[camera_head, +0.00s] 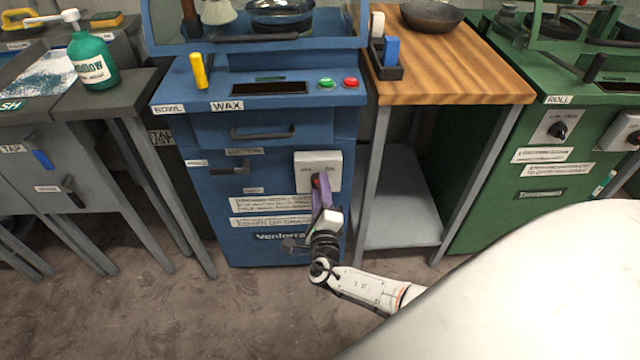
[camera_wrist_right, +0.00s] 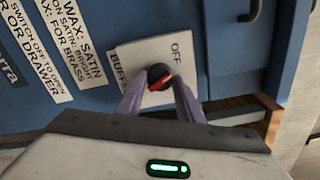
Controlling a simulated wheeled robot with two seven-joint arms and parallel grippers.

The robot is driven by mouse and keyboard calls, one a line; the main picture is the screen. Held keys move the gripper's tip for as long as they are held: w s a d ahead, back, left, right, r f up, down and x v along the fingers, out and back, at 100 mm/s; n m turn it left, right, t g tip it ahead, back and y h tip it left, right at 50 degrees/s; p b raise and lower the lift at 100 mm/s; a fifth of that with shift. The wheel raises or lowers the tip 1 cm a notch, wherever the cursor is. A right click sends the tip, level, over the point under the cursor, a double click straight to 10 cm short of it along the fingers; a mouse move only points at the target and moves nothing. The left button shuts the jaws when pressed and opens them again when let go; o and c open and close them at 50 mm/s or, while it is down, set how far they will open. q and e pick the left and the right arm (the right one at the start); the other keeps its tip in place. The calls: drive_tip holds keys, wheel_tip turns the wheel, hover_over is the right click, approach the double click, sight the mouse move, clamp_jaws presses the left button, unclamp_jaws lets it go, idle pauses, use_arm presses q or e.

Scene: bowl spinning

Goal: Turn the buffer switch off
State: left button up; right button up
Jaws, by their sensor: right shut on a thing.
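The buffer switch is a black knob with a red mark (camera_wrist_right: 158,77) on a white plate (camera_head: 307,160) on the blue cabinet's front. In the right wrist view the plate (camera_wrist_right: 178,47) reads "OFF" near its top right and has a partly hidden "BUFF" label beside it. The red mark lies slantwise across the knob. My right gripper (camera_head: 318,184) reaches up to the plate from below. In the wrist view its purple fingers (camera_wrist_right: 159,86) are shut on the knob, one on each side. The fingers partly cover the knob in the head view. My left gripper is not in view.
The blue cabinet (camera_head: 222,225) has a drawer handle (camera_head: 262,134) and a lever (camera_head: 230,170) left of the plate. Green and red buttons (camera_head: 350,83) sit above. A wooden-topped table (camera_head: 455,70) stands to the right. The floor in front (camera_head: 180,310) is clear.

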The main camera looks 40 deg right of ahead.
drive_tip(key=n+p, duration=0.1)
drive_tip(key=n, duration=0.3)
drive_tip(key=shift+s+p, duration=0.1)
drive_tip(key=shift+p, duration=0.25)
drive_tip(key=shift+d, duration=0.1)
idle(0.3)
drive_tip(key=o, duration=1.1)
drive_tip(key=shift+c, duration=0.2)
